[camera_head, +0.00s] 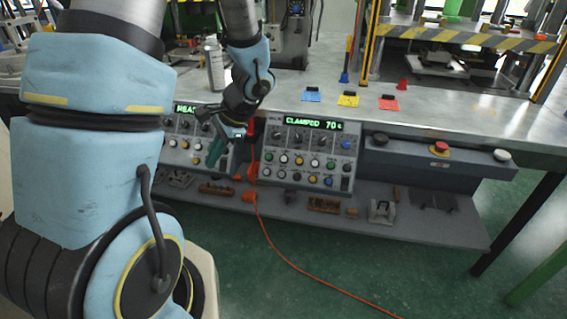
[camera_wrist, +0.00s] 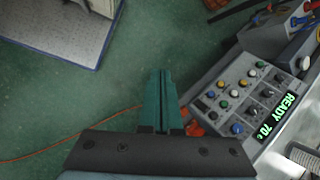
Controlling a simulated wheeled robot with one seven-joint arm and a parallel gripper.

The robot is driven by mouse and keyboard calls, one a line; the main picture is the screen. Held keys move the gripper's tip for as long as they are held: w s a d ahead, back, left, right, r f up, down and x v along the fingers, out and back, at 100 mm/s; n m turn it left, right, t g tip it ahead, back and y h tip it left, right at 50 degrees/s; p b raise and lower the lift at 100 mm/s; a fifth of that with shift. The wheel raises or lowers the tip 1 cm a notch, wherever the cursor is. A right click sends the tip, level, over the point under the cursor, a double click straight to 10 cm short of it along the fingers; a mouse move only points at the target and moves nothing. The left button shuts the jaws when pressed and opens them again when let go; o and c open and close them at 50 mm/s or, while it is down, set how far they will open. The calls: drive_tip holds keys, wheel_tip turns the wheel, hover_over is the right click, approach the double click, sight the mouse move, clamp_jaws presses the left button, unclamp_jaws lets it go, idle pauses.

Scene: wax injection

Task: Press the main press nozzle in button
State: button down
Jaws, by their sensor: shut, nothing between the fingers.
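Two grey control panels with several coloured buttons and black knobs are mounted along the table's front. The left panel (camera_head: 183,150) has a green display, partly hidden by my arm, starting "REA". The right panel (camera_head: 310,158) displays "CLAMPED 70c". My gripper (camera_head: 215,153) has its green fingers shut and empty, pointing down in front of the left panel's right side. In the wrist view the shut fingers (camera_wrist: 160,100) are left of the panel reading "READY 70c" (camera_wrist: 245,95), seen rotated. No contact with a button shows. Button labels are too small to read, so I cannot tell which is nozzle in.
A side box (camera_head: 440,155) with a red button and others is right of the panels. Small blue, yellow and red pieces lie on the metal tabletop (camera_head: 450,115). A spray can (camera_head: 214,65) stands behind my arm. A lower shelf (camera_head: 400,228) holds parts; an orange cable (camera_head: 290,262) crosses the green floor.

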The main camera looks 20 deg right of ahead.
sight(284, 159)
drive_tip(key=w+d+f+m+t+b, duration=0.1)
drive_tip(key=w+d+f+m+t, duration=0.3)
drive_tip(key=d, duration=0.5)
drive_tip(key=w+d+f+m+t+b, duration=0.1)
drive_tip(key=w+d+f+m+t, duration=0.2)
drive_tip(key=d+m, duration=0.6)
wheel_tip(284, 159, down, 2)
drive_tip(key=shift+w+d+f+t, duration=0.15)
drive_tip(key=shift+w+d+t, duration=0.25)
drive_tip(key=shift+t, duration=0.6)
drive_tip(key=w+d+f+b, duration=0.1)
drive_tip(key=w+f+b, duration=0.1)
drive_tip(key=w+f, duration=0.1)
drive_tip(key=w+d+f+b, duration=0.1)
drive_tip(key=w+f, duration=0.1)
drive_tip(key=shift+d, duration=0.35)
drive_tip(key=shift+w+d+f+b, duration=0.25)
drive_tip(key=shift+w+f+b, duration=0.1)
drive_tip(key=shift+w, duration=0.15)
drive_tip(key=shift+w+d+f+b, duration=0.15)
drive_tip(key=shift+w+f+b, duration=0.1)
drive_tip(key=shift+b, duration=0.1)
